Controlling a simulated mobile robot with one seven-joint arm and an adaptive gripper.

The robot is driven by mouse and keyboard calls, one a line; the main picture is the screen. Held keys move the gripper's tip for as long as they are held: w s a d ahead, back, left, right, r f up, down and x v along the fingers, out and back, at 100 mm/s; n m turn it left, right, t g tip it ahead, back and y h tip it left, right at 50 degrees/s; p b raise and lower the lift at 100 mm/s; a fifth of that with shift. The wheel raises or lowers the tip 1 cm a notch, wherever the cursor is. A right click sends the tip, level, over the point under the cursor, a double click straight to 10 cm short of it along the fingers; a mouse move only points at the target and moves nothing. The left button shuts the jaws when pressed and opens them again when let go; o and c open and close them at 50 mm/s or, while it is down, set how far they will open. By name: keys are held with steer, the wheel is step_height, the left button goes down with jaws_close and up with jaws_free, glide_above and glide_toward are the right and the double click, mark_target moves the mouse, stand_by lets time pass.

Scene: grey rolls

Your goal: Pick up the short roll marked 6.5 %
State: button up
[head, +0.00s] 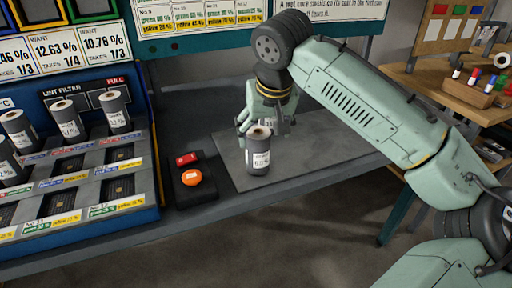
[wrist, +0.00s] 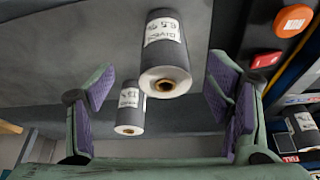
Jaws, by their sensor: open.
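The grey roll marked 6.5 % (head: 258,158) stands upright on a dark grey mat in the head view, its white label facing the camera. In the wrist view the 6.5 % roll (wrist: 166,48) is the nearer, larger one, with its hollow core end toward the camera. A second grey labelled roll (wrist: 130,117) shows there too, lower left; its label is too small to read surely. My gripper (head: 263,119) is open just behind and above the roll in the head view. In the wrist view its two purple-padded fingers (wrist: 162,90) stand apart, with no roll clasped.
A blue tray (head: 152,212) at left has several compartments, some holding grey rolls. A black box with an orange button (head: 192,177) and a red button (head: 186,158) lies between tray and mat (head: 315,150). A wooden bench (head: 440,85) stands at right. The mat's right side is clear.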

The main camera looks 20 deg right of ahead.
mark_target(258, 149)
steer(key=x, duration=0.2)
steer(key=p+x, duration=0.1)
steer(key=x, duration=0.5)
steer(key=shift+w+a+f, duration=0.1)
steer(key=shift+w+a, duration=0.15)
steer(key=shift+w, duration=0.1)
steer(key=shift+c, duration=0.5)
steer(key=c, duration=1.3)
